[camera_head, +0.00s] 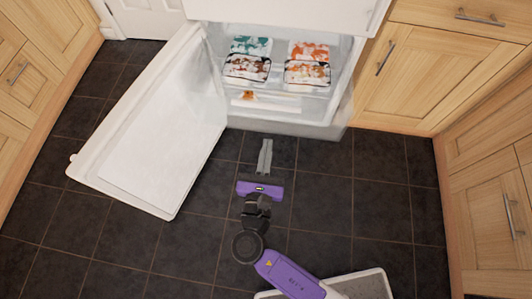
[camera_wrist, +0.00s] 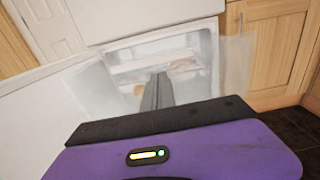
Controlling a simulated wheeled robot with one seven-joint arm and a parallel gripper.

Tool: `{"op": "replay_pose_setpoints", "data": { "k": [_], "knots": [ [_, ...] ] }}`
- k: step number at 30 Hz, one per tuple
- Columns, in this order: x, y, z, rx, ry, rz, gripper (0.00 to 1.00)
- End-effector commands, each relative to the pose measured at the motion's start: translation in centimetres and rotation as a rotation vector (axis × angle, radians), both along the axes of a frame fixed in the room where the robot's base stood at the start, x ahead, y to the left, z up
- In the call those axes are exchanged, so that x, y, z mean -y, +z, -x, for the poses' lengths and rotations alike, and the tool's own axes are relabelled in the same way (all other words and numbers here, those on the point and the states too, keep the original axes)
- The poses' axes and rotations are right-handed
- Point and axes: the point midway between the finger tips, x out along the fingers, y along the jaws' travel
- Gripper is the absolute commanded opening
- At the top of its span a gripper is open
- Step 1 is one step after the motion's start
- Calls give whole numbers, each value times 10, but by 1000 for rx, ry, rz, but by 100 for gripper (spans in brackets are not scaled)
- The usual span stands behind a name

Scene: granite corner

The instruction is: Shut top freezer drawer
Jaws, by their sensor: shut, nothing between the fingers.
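The freezer compartment stands open, with its white door (camera_head: 150,130) swung out to the left. The top freezer drawer (camera_head: 275,95) is clear plastic and holds several food packs, teal ones and orange-red ones. It also shows in the wrist view (camera_wrist: 150,62), straight ahead of the fingers; how far it sticks out is hard to tell. My gripper (camera_head: 265,150) is shut and empty, in front of the freezer and apart from the drawer as far as I can see. Its fingers show in the wrist view (camera_wrist: 159,85), pointing at the compartment.
A closed white upper door (camera_head: 290,15) is above the freezer. Wooden cupboards (camera_head: 415,85) stand to the right, and more (camera_head: 30,80) at the left. The dark tiled floor (camera_head: 350,215) is clear in front of the freezer. The open door takes up floor at the left.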

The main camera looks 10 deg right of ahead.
Motion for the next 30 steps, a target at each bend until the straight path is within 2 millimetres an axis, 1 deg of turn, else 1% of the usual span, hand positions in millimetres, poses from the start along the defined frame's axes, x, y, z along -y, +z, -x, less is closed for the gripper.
{"op": "replay_pose_setpoints", "data": {
  "k": [1,9,15,21,30],
  "knots": [
    [4,-1,-11,2,-3,-2,0],
    [19,-1,-59,2,-1,-3,0],
    [27,-1,-83,1,0,-2,0],
    [30,0,-91,-1,1,-1,0],
    [30,0,-92,-1,1,-1,0]
  ]
}}
